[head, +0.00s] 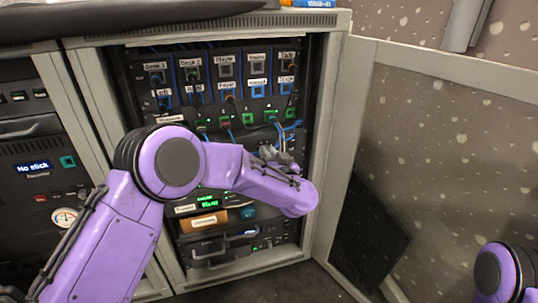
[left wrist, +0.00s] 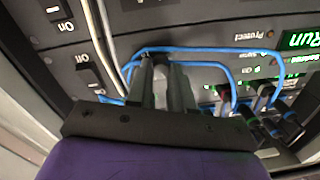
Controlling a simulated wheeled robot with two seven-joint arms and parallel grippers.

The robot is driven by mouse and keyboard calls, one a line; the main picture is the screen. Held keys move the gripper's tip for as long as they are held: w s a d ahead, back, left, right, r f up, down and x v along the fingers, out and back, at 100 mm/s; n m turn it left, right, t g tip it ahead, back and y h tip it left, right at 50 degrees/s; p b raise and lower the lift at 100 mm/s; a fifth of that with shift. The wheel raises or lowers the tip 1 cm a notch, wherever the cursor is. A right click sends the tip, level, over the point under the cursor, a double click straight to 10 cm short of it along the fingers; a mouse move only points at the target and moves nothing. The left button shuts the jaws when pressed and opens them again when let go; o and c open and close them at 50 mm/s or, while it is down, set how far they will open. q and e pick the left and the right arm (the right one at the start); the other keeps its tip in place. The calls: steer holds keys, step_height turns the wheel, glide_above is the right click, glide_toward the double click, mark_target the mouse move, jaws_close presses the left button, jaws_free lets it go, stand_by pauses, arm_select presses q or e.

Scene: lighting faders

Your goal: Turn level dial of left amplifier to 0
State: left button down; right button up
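My left arm reaches from the left across the open rack cabinet (head: 110,103). Its gripper (head: 277,156) is at the rack's right side, by blue cables (head: 288,130). In the left wrist view, my left gripper (left wrist: 163,62) has its two fingers close together, a blue cable (left wrist: 200,65) running past their tips; whether anything is between them is unclear. A panel marked "Protect" (left wrist: 258,37) lies beyond it. I cannot make out the left amplifier's level dial; my arm hides the middle of the rack. My right gripper is out of view, only its arm showing at lower right.
A lower drawer (head: 225,247) has handles.

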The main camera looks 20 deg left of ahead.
arm_select(q)
steer(key=shift+s+a+n+h+p, duration=0.2)
steer(key=shift+n+p, duration=0.65)
steer(key=shift+n, duration=2.55)
steer(key=shift+w+d+n+h+p, duration=0.2)
steer(key=shift+n+p, duration=0.7)
steer(key=shift+n, duration=2.5)
steer(key=shift+s+a+n+h+p, duration=0.1)
steer(key=shift+n+h+p, duration=0.5)
steer(key=shift+n, duration=2.8)
steer(key=shift+n+y, duration=0.3)
steer(key=c, duration=1)
jaws_free()
